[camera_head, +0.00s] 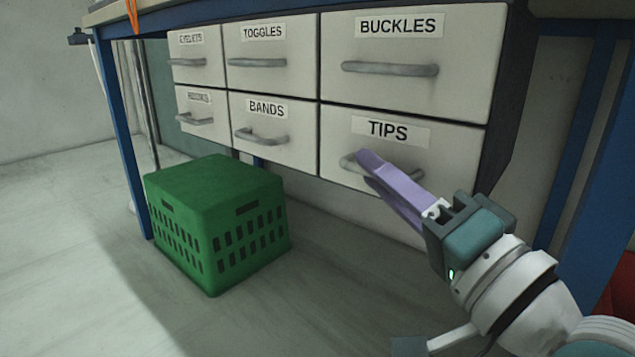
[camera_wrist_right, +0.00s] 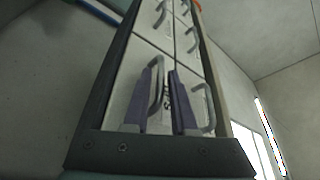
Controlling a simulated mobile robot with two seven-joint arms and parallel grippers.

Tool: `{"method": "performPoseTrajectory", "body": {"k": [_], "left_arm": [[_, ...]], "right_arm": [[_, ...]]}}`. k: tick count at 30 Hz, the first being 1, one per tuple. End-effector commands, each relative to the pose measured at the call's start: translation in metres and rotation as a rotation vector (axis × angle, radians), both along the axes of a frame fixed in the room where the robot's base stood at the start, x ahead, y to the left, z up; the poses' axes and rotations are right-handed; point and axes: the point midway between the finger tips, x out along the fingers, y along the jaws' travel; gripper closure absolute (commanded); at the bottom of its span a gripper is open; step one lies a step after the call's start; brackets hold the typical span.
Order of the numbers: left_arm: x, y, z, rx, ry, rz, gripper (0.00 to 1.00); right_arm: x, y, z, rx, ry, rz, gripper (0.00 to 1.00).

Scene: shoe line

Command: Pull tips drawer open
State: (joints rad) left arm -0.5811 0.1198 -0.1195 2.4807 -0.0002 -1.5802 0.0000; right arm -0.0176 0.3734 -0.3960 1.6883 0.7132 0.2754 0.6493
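The tips drawer (camera_head: 335,138) is the lower right drawer, labelled TIPS, and its front looks flush with the others. Its grey bar handle (camera_head: 346,164) is partly hidden by my right gripper (camera_head: 372,163) in the head view. The purple fingers reach the handle from the front right. In the right wrist view the fingers of my right gripper (camera_wrist_right: 164,70) stand apart, with the handle (camera_wrist_right: 157,88) between them, close to the left finger. Whether a finger touches it I cannot tell. My left gripper is not in view.
The buckles drawer (camera_head: 470,80) is directly above, with its own handle (camera_head: 390,69). The bands drawer (camera_head: 300,150) is to the left. A green crate (camera_head: 215,190) stands on the floor below left. A blue bench leg (camera_head: 590,190) is at right. The floor in front is clear.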

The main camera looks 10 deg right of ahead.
Motion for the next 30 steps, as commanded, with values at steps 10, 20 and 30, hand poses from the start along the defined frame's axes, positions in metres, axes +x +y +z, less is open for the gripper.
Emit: {"method": "performPoseTrajectory", "body": {"k": [10, 20, 30], "left_arm": [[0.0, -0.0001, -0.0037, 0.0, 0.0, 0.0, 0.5], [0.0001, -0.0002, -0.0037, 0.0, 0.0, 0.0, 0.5], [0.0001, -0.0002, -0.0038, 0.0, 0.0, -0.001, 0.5]], "right_arm": [[0.0105, 0.0034, 0.0024, 0.0, 0.002, 0.001, 0.75], [0.0102, 0.0034, 0.0023, 0.0, 0.001, 0.0, 1.0], [0.01, 0.0034, 0.0022, 0.0, 0.001, 0.0, 1.0]]}}
